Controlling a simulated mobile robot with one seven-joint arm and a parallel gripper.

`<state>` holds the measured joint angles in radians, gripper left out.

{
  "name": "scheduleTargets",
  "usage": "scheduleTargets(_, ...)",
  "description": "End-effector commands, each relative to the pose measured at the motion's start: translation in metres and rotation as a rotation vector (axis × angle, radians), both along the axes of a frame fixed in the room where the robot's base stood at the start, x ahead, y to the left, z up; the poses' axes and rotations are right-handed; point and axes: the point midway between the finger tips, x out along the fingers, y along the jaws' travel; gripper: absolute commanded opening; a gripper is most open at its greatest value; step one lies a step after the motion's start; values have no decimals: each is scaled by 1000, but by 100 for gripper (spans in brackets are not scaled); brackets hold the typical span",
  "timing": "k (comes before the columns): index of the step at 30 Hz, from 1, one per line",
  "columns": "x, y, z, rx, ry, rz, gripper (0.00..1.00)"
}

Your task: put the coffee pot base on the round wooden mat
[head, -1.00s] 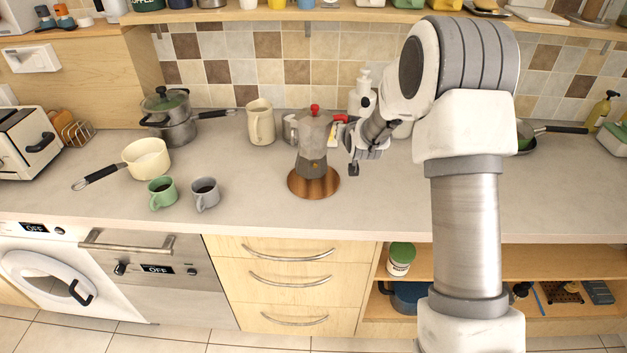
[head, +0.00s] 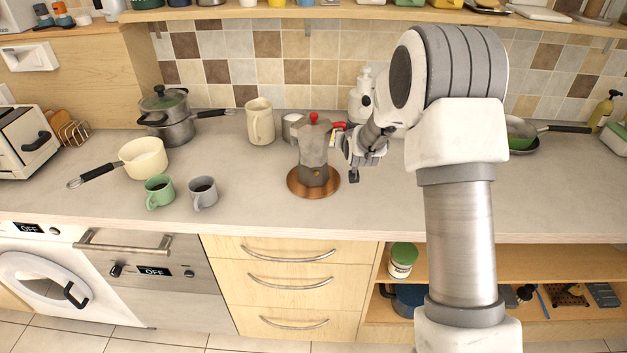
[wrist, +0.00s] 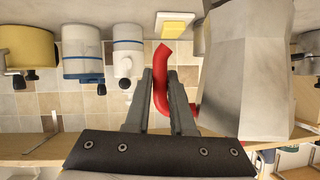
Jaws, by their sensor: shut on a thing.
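The coffee pot (head: 313,150) is a grey faceted moka pot with a red knob and a red handle. It appears upright, with its base over the round wooden mat (head: 292,184). The pot hides much of the mat, and I cannot tell whether the base touches it. My gripper (head: 343,138) is at the pot's right side, shut on the red handle. In the wrist view, the handle (wrist: 161,62) is between the two fingers of my gripper (wrist: 160,80), with the grey pot body (wrist: 245,75) to their right.
A green mug (head: 159,191) and a grey mug (head: 203,192) stand left of the mat. A cream pan (head: 144,158) is farther left. A cream jug (head: 260,122) and a white pump bottle (head: 362,100) stand behind. The counter in front of the mat is clear.

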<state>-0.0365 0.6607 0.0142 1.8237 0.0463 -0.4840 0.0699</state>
Motion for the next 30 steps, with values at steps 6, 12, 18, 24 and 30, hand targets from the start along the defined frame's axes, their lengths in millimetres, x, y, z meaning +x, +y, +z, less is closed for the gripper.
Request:
scheduleTargets(6,1,0,2,-1,-6,0,0)
scheduleTargets(12,1,0,1,-1,-5,0,0)
scheduleTargets(18,1,0,-1,-1,-6,0,0)
scheduleTargets(24,1,0,-4,-1,-6,0,0)
scheduleTargets(30,1,0,-5,-1,-5,0,38)
